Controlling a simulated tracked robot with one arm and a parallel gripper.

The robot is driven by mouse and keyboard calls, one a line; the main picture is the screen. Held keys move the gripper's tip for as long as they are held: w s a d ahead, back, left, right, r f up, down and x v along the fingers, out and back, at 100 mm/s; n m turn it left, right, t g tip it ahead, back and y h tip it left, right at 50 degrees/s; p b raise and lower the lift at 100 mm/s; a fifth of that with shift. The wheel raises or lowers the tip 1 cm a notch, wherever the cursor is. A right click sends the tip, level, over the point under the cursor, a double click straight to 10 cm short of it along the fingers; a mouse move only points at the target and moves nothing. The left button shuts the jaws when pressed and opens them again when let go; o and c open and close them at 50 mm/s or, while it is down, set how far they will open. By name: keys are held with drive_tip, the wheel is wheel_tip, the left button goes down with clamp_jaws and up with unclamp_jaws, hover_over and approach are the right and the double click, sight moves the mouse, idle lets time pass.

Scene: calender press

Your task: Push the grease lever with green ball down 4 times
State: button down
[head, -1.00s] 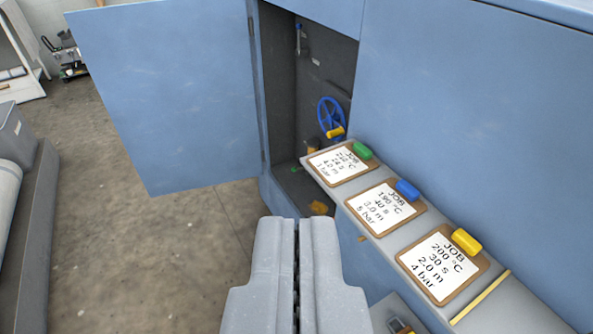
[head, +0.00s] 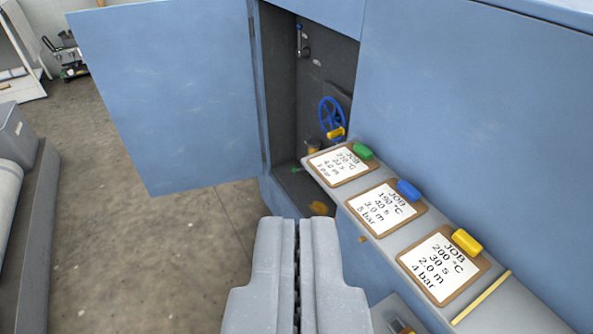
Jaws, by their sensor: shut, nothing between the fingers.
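My gripper (head: 297,225) is shut and empty at the bottom centre of the head view, in front of and below the open cabinet. A small green piece (head: 297,170) shows low inside the cabinet, near its floor and left of the clipboards. It may be the green ball of the grease lever, but it is too small to be sure. No lever arm can be made out clearly there. My gripper is well apart from it.
The blue cabinet door (head: 165,90) stands open to the left. A grey shelf (head: 412,258) with three job clipboards juts out at right. Floor (head: 150,255) at left is clear.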

wheel_tip(320, 180, up, 16)
drive_tip(key=p, duration=1.5)
drive_tip(key=shift+s+p, duration=0.15)
drive_tip(key=shift+p, duration=0.2)
drive_tip(key=shift+f, duration=0.1)
